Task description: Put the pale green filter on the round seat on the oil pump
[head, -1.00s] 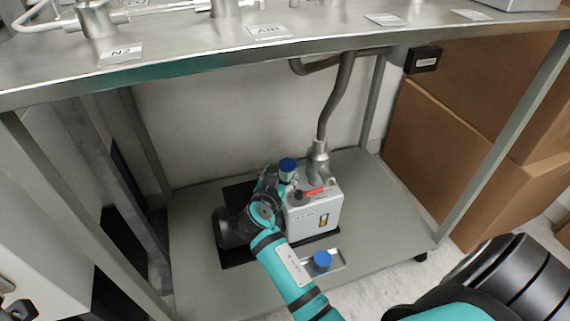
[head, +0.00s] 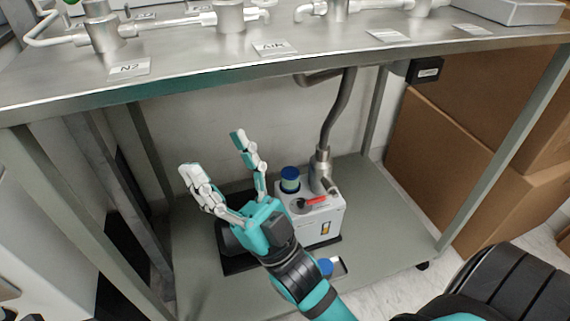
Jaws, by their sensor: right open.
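The pale green filter (head: 290,185) with a blue top stands upright on the back left of the grey oil pump (head: 328,224), where it appears to sit on the round seat. The seat itself is hidden under it. My right gripper (head: 216,154) is open and empty, up and to the left of the filter and apart from it, with its fingers pointing up. The pump's motor end is partly hidden behind my right wrist. My left gripper is not in view.
The pump stands on a black tray on the lower shelf (head: 385,225). A small tray with a blue-topped piece (head: 325,267) lies in front, partly hidden by my arm. A metal hose (head: 340,110) rises from the pump. The bench top (head: 200,70) is overhead; cardboard boxes (head: 450,150) stand right.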

